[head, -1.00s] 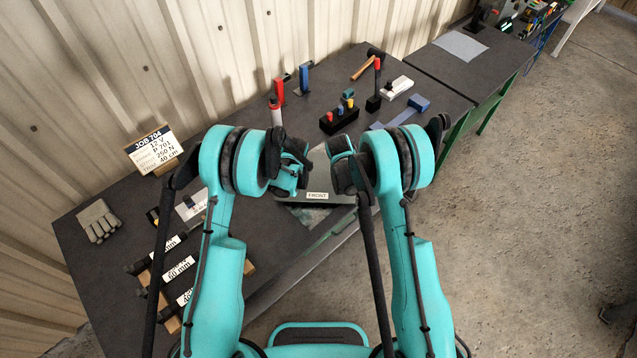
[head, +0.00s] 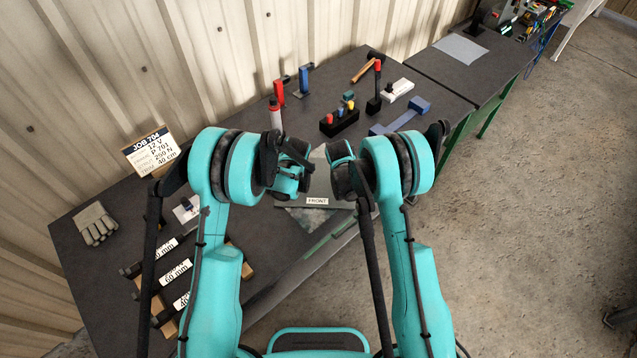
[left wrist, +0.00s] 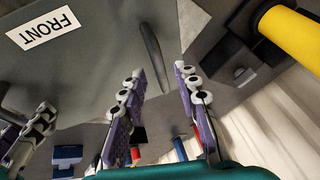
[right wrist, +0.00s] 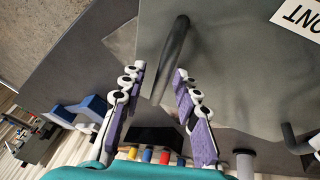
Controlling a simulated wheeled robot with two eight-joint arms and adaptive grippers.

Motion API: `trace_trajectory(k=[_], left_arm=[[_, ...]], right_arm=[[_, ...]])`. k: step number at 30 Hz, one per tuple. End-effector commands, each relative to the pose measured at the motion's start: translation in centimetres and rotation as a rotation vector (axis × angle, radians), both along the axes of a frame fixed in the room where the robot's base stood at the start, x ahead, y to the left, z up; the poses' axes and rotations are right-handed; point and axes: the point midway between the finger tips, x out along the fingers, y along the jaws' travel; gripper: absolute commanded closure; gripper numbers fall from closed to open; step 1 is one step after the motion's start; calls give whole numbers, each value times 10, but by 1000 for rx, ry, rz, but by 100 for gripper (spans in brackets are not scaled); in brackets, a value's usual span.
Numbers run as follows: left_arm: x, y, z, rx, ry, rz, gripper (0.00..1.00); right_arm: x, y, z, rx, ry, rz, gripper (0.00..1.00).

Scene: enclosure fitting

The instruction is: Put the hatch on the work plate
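The hatch (head: 319,185) is a grey plate with a FRONT label and two dark bar handles. It lies over a lighter, mottled plate, likely the work plate (head: 305,216); I cannot tell whether they touch. My left gripper (left wrist: 160,80) is open, with one handle (left wrist: 149,45) just ahead of and between its fingertips. My right gripper (right wrist: 160,72) is open, its fingers on either side of the other handle (right wrist: 174,50). In the head view my wrists hide much of the hatch and both fingertip pairs.
A black block with coloured plugs (head: 340,122), a red stand (head: 279,92), a blue stand (head: 304,78) and a blue tool (head: 405,112) stand behind. Gloves (head: 95,223), a job sign (head: 151,151) and labelled bars (head: 176,272) are at left. A yellow cylinder (left wrist: 298,30) is near my left gripper.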

Motion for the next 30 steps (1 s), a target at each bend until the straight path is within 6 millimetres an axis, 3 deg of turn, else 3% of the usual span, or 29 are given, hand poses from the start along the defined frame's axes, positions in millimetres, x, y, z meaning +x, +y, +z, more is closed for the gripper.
trace_trajectory(k=[3, 9, 17, 30], left_arm=[[-12, -5, 26, 0, 0, -1, 69], [-26, -11, 59, 0, 0, -1, 69], [-33, -13, 75, 0, 0, 0, 69], [-33, -13, 75, 0, 0, 1, 69]], right_arm=[[0, 0, 0, 0, 0, 0, 69], [0, 0, 0, 0, 0, 0, 69], [-2, 1, 5, 0, 0, 0, 69], [-34, 18, 83, 0, 0, 1, 69]])
